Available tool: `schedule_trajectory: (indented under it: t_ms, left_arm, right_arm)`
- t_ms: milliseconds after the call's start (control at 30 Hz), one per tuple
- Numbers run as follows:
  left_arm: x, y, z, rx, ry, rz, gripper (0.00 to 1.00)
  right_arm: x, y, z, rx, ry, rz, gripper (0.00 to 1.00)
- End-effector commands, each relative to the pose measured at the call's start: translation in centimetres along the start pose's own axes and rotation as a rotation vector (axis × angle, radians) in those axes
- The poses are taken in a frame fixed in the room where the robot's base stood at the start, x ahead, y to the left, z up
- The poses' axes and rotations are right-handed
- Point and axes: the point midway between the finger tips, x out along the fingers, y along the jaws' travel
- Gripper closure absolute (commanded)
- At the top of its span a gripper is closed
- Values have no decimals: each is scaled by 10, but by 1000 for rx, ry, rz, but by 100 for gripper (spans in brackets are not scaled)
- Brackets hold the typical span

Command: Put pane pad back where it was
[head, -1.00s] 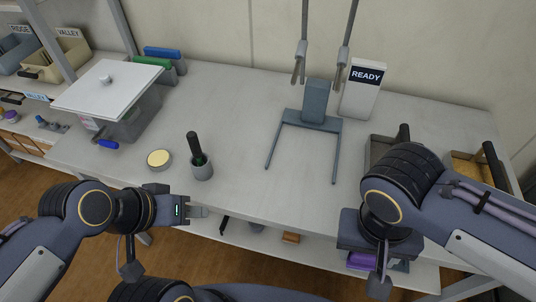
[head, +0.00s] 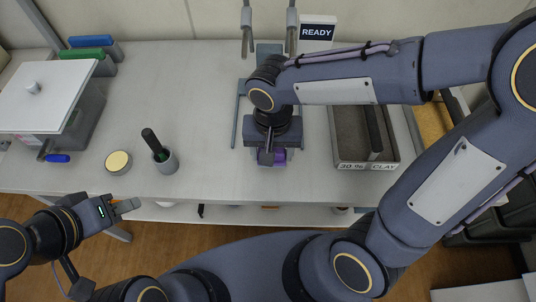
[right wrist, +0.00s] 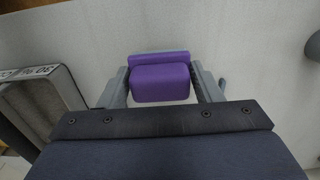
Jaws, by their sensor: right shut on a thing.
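The pane pad, a purple block with a grey-blue backing, shows between the fingers of my right gripper in the right wrist view (right wrist: 160,82). My right gripper (right wrist: 162,88) is shut on it. In the head view only a bit of the purple pad (head: 280,156) shows under the right gripper (head: 268,160), over the front middle of the table. Whether the pad touches the table I cannot tell. My left gripper (head: 132,206) is empty, off the table's front edge at the left; its finger gap is not clear.
A tray marked 30 % CLAY (head: 345,150) stands right of my right gripper. Behind are a grey-blue frame (head: 237,115) and a READY sign (head: 317,33). A round tin (head: 118,162), a cup with a black-handled tool (head: 166,163) and a white-lidded box (head: 85,125) stand left.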

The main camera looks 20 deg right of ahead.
Motion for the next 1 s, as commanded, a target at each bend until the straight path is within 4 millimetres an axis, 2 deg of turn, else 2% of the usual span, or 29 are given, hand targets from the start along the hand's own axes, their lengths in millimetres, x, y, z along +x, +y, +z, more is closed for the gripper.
schedule_trajectory:
  t_ms: [33, 267, 467, 867, 900, 1000]
  left_arm:
    - [1, 0, 0, 0, 0, 0, 64]
    - [2, -1, 1, 0, 0, 0, 64]
    - [5, -2, 3, 0, 0, 0, 64]
    - [8, -4, 4, 0, 0, 0, 64]
    - [8, -4, 4, 0, 0, 0, 64]
    - [7, -3, 4, 0, 0, 0, 64]
  right_arm:
    - [8, -2, -4, 1, -4, 2, 60]
    - [23, -8, -17, 1, -2, 1, 60]
    - [51, -7, -17, 0, -2, 1, 60]
    - [57, -8, -17, 0, 1, -1, 60]
    - [56, -8, -17, 0, 0, -1, 39]
    - [55, -8, -17, 0, 0, -1, 26]
